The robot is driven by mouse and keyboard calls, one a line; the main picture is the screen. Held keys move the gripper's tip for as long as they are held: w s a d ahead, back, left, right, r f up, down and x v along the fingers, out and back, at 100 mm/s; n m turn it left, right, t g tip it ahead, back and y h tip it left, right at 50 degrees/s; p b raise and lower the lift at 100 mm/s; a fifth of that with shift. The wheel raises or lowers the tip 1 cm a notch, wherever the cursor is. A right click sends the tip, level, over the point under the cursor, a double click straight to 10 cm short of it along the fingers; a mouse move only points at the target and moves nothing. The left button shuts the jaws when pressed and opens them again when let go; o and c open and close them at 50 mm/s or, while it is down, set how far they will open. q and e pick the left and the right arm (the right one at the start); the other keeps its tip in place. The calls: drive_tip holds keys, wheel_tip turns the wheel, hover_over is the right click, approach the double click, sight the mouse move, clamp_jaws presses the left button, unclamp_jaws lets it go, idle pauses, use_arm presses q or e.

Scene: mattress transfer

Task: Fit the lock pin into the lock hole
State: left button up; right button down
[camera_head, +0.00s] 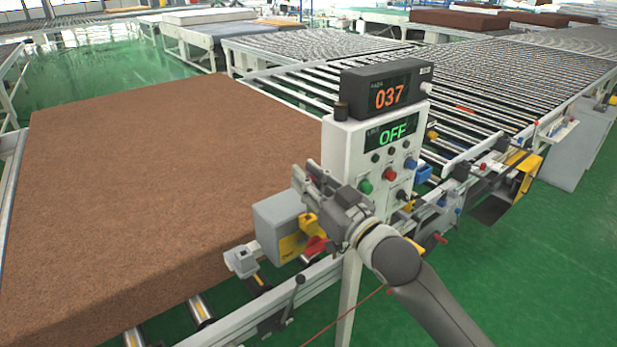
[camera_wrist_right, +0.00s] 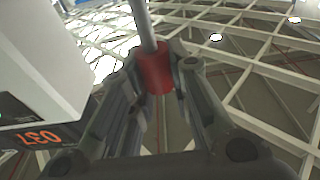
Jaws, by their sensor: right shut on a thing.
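The lock pin shows in the right wrist view as a red collar (camera_wrist_right: 155,72) with a grey metal rod (camera_wrist_right: 143,25) running up out of the picture. The fingers of my right gripper (camera_wrist_right: 158,88) are shut on the red collar. In the head view my right gripper (camera_head: 312,190) is in front of the white control box, above the conveyor's near rail. I cannot make out the pin there. Below the gripper is a grey box with a yellow face (camera_head: 290,245) and a red part (camera_head: 315,246). I cannot make out the lock hole. My left gripper is not in view.
The white control box (camera_head: 340,150) carries buttons, a green "OFF" display and a black unit reading "037" (camera_head: 388,95). A large brown mattress (camera_head: 150,170) lies on the conveyor at left. Roller conveyors (camera_head: 480,90) stretch behind. Green floor (camera_head: 540,270) is clear at right.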

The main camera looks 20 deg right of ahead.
sight(309, 213)
drive_tip(key=shift+p, duration=0.7)
idle(1.5)
drive_tip(key=shift+f+b, duration=2)
drive_tip(key=shift+f, duration=1.15)
drive_tip(key=c, duration=1.3)
unclamp_jaws()
drive_tip(key=shift+s, duration=0.1)
drive_tip(key=v, duration=1.2)
drive_tip(key=shift+r, duration=0.1)
